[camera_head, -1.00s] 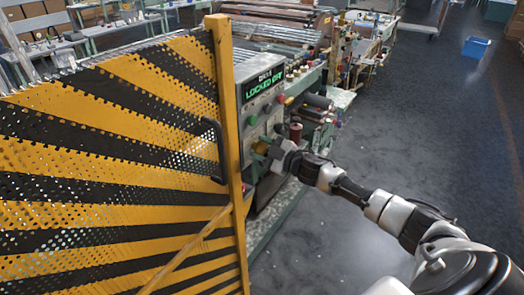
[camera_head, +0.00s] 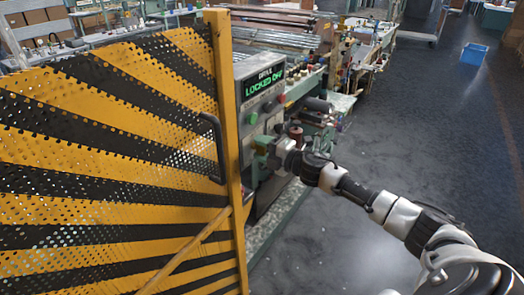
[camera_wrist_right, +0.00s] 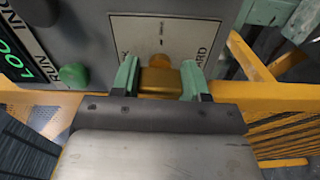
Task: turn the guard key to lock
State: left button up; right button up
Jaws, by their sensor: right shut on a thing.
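The guard key is a brass-yellow block (camera_wrist_right: 160,78) on a pale label plate (camera_wrist_right: 163,35) in the right wrist view. My right gripper (camera_wrist_right: 160,82) has its green fingers on either side of the key and is shut on it. In the head view my right gripper (camera_head: 264,152) is at the front of the grey control box (camera_head: 258,110), and the key is mostly hidden there. The box's green display (camera_head: 264,84) reads "LOCKED OFF". My left gripper is not in view.
The yellow and black striped perforated guard (camera_head: 110,150) with its yellow post (camera_head: 226,150) stands left of the control box. A green button (camera_wrist_right: 74,75) lies left of the key. Open floor (camera_head: 400,130) lies to the right, with a blue bin (camera_head: 474,53) further back.

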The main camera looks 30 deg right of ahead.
jog(key=shift+n, duration=0.4)
jog(key=o, duration=0.9)
jog(key=shift+s, duration=0.1)
jog(key=shift+s+d+f, duration=0.15)
jog(key=shift+s, duration=0.1)
jog(key=shift+b+v, duration=1.75)
jog(key=shift+v, duration=3.3)
